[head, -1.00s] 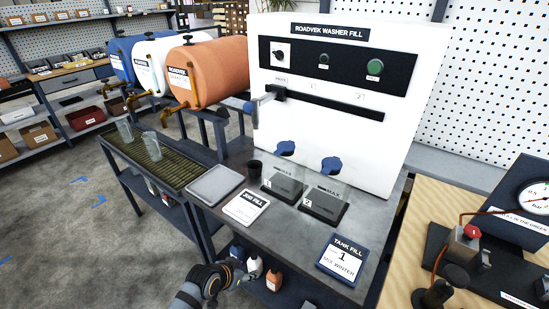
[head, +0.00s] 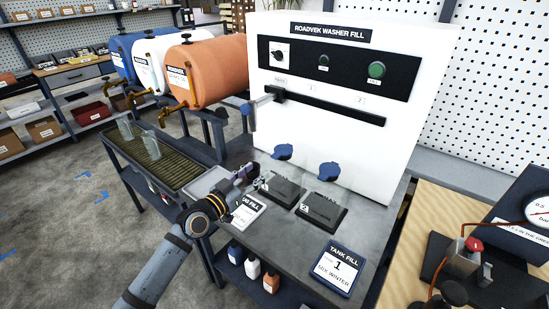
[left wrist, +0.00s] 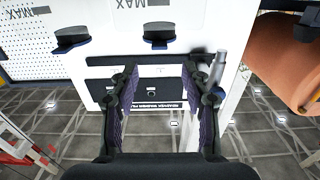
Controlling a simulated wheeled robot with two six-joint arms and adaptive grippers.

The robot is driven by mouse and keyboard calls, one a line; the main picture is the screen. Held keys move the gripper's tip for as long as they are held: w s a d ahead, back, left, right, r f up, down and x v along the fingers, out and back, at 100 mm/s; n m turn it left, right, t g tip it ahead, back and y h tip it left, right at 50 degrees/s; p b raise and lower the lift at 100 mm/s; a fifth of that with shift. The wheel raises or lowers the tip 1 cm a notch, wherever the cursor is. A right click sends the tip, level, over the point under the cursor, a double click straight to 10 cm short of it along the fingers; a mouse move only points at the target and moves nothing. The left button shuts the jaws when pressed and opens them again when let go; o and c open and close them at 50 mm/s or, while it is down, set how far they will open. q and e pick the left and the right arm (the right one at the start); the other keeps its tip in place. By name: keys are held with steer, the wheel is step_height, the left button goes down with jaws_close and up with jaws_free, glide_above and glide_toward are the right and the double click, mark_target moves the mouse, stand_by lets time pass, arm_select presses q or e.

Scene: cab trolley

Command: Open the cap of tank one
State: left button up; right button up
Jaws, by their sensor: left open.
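Two clear tanks with blue caps and black bases stand on the grey bench. Tank one (head: 281,189) is the left one in the head view, with its blue cap (head: 282,152) on top. Tank two (head: 321,212) is to its right, with its blue cap (head: 328,171) on. In the left wrist view the picture is turned over, and both caps show near the top: tank one's cap (left wrist: 155,36) and tank two's cap (left wrist: 72,40). My left gripper (head: 254,174) is open and empty, just left of tank one and lower than its cap, apart from the cap. My right gripper is not in view.
The white washer fill panel (head: 350,60) rises behind the tanks. A nozzle (head: 252,114) hangs from its black rail at the left. A tank fill card (head: 338,267) lies at the front of the bench. A grey tray (head: 208,183) sits left of my gripper.

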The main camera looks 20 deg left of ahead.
mark_target(273, 157)
arm_select(q)
steer(key=p+x, duration=0.1)
steer(key=x, duration=0.9)
steer(key=shift+c, duration=1.4)
steer(key=shift+s, duration=0.15)
jaws_close()
steer(key=shift+r, duration=0.1)
